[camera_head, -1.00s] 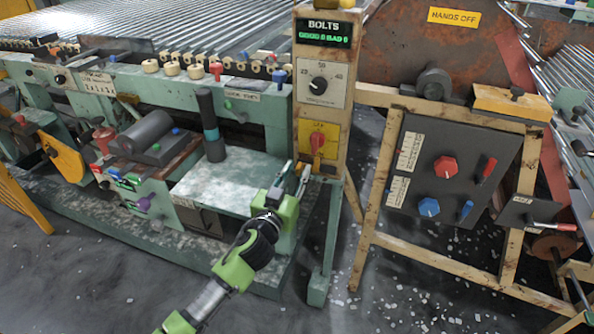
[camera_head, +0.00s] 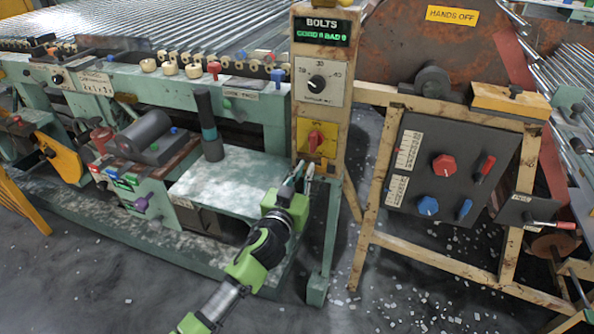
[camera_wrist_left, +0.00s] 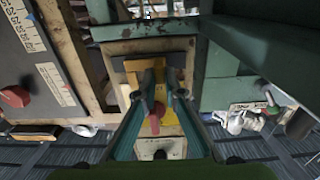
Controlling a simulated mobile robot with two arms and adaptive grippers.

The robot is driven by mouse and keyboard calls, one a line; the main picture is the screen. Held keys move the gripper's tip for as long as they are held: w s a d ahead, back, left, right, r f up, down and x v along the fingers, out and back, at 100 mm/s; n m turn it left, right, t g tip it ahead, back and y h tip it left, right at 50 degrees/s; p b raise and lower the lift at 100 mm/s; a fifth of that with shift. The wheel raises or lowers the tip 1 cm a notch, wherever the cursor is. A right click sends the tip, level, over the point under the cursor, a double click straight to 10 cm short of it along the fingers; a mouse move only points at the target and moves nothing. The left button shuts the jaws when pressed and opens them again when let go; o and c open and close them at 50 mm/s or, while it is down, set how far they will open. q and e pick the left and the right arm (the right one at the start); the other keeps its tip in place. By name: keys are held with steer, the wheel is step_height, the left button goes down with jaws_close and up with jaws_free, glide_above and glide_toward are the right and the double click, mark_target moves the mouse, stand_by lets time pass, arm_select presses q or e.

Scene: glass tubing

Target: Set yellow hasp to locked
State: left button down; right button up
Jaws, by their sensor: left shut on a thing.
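The yellow hasp plate (camera_head: 329,138) is on the front of the wooden post, with a red handle (camera_head: 316,139) at its middle. My left gripper (camera_head: 300,174) is at the plate's lower edge, fingers pointing up. In the left wrist view, its two fingers (camera_wrist_left: 158,76) are close together over the yellow part (camera_wrist_left: 170,129), with the red handle (camera_wrist_left: 154,122) showing between them. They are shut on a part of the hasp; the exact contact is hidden. Whether the hasp is locked cannot be told. My right gripper is not in view.
Above the hasp are a dial panel (camera_head: 319,83) and a BOLTS display (camera_head: 322,31). A green bench top (camera_head: 225,186) lies left of the post. A dark panel with red and blue knobs (camera_head: 445,165) stands to the right.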

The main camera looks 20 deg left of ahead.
arm_select(q)
steer(key=shift+d, duration=0.15)
steer(key=c, duration=2.1)
jaws_free()
steer(key=shift+d, duration=0.1)
steer(key=shift+c, duration=0.2)
steer(key=s, duration=1.2)
steer(key=shift+a, duration=0.2)
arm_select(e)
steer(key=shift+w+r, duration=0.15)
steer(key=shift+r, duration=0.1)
